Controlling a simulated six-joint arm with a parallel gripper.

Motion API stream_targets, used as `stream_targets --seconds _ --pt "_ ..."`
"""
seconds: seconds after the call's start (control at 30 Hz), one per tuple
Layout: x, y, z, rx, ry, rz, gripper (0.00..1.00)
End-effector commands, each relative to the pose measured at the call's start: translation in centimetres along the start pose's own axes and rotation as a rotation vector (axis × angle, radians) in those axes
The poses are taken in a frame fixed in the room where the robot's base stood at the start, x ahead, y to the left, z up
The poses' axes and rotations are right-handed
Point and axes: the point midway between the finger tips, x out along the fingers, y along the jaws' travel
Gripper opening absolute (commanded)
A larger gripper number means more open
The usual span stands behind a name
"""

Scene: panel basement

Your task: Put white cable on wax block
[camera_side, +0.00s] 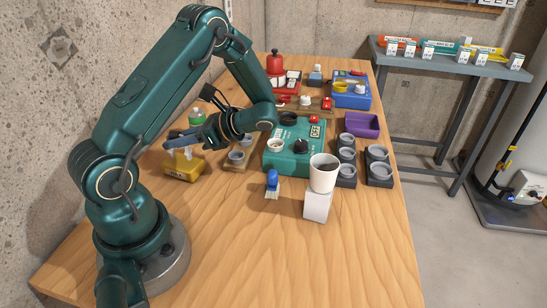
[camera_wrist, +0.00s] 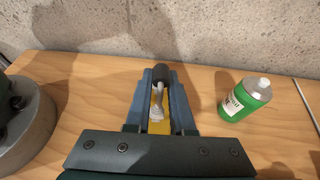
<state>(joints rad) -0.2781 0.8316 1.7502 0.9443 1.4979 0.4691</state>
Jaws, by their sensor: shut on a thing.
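My gripper (camera_side: 176,142) reaches toward the left side of the wooden table, its fingers shut on the white cable (camera_side: 188,154). The cable hangs below the fingers, over the yellow wax block (camera_side: 183,173). I cannot tell whether its lower end touches the block. In the wrist view the gripper (camera_wrist: 160,85) has the pale cable (camera_wrist: 157,98) between its blue fingers, with a dark rounded end at the fingertips. A strip of the yellow block (camera_wrist: 158,127) shows beneath; the fingers hide most of it.
A green bottle (camera_wrist: 245,99) stands to the right in the wrist view, close to my gripper. A tan holder with grey cups (camera_side: 237,158), a teal box (camera_side: 290,160) and a white cup on a white block (camera_side: 317,205) stand rightward. The front table is clear.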

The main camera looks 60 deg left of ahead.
Motion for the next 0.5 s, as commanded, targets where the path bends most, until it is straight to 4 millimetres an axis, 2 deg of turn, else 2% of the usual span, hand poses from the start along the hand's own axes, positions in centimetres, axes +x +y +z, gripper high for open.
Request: stream_targets --seconds 0.1,0.43,0.47,0.5 --pt "0.29 0.03 -0.66 0.000 -0.001 0.000 0.00" --pt "0.37 0.01 -0.85 -0.001 0.000 0.000 0.00" --pt "0.38 0.01 -0.90 -0.001 0.000 0.000 0.25" --pt "0.37 0.01 -0.87 -0.002 0.000 0.000 0.41"
